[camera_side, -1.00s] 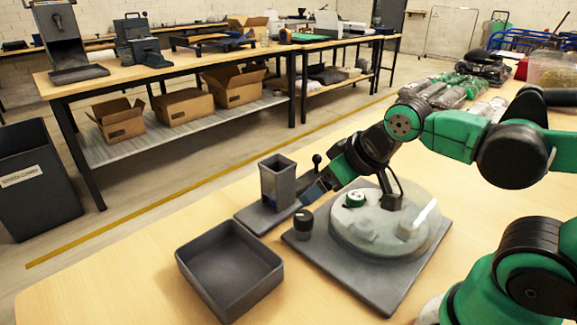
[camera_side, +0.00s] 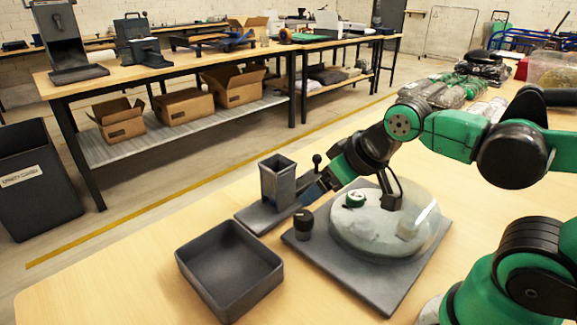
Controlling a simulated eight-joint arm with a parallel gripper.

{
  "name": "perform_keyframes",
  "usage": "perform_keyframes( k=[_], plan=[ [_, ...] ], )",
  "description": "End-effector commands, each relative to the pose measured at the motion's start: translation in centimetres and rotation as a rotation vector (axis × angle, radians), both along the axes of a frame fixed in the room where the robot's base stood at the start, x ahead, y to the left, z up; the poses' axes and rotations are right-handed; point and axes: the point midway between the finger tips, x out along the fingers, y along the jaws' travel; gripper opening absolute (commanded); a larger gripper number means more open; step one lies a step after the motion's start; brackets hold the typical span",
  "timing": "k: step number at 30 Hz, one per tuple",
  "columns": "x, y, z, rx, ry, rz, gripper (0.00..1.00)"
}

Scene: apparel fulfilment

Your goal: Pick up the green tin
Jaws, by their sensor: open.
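The green tin (camera_side: 355,199) is a small round tin with a pale top. It sits on the left part of a pale round disc (camera_side: 375,243), which rests on a dark square base plate. My gripper (camera_side: 354,190) reaches down from the upper right over the far side of the disc. Its jaws are open and empty, one dark finger near the disc's far edge and the other over the disc. The tin shows just in front of them, apart from the fingers as far as I can tell.
A black-topped knob (camera_side: 303,222) stands on the plate's left corner. An empty grey tray (camera_side: 230,268) lies to the left. A grey square-topped stand (camera_side: 278,183) with a lever is behind. Clear bags (camera_side: 440,92) lie at the back right. The front of the table is clear.

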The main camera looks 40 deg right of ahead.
Motion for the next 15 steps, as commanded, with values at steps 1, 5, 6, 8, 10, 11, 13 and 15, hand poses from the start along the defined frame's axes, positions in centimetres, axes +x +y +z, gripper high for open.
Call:
perform_keyframes(
  k=[1, 5, 6, 8, 10, 11, 13, 15],
  plan=[
    [0.0, 0.0, 0.0, 0.000, 0.000, 0.000, 0.81],
    [0.0, 0.0, 0.0, 0.000, 0.000, 0.000, 0.88],
    [0.0, 0.0, 0.0, 0.000, 0.000, 0.000, 0.88],
    [0.0, 0.0, 0.0, 0.000, 0.000, 0.000, 0.88],
    [0.0, 0.0, 0.0, 0.000, 0.001, 0.000, 0.88],
    [0.0, -0.1, 0.0, -0.002, 0.003, 0.000, 0.88],
    [0.2, -0.5, 0.1, -0.012, 0.021, 0.000, 0.88],
    [0.6, -1.3, 0.1, -0.033, 0.060, 0.001, 0.88]
  ],
)
